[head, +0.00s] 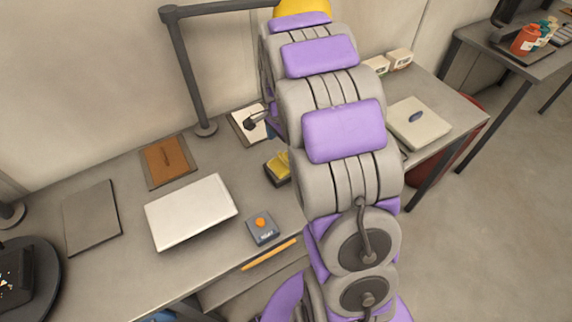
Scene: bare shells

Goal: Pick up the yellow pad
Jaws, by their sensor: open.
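A small yellow pad (279,167) with dark parts around it lies on the desk, just left of my arm in the head view. Its right side is close to my arm's outline, and part of it may be hidden. My arm rises through the middle of the view and covers much of the desk behind it. The rest of the gripper is hidden behind the arm. No held object shows.
The desk (130,265) holds a closed silver laptop (191,211), a grey box with an orange button (262,228), a brown board (168,161) and a dark flat mat (91,217). A lamp post (190,75) stands behind. A pale flat device (419,123) lies right of my arm.

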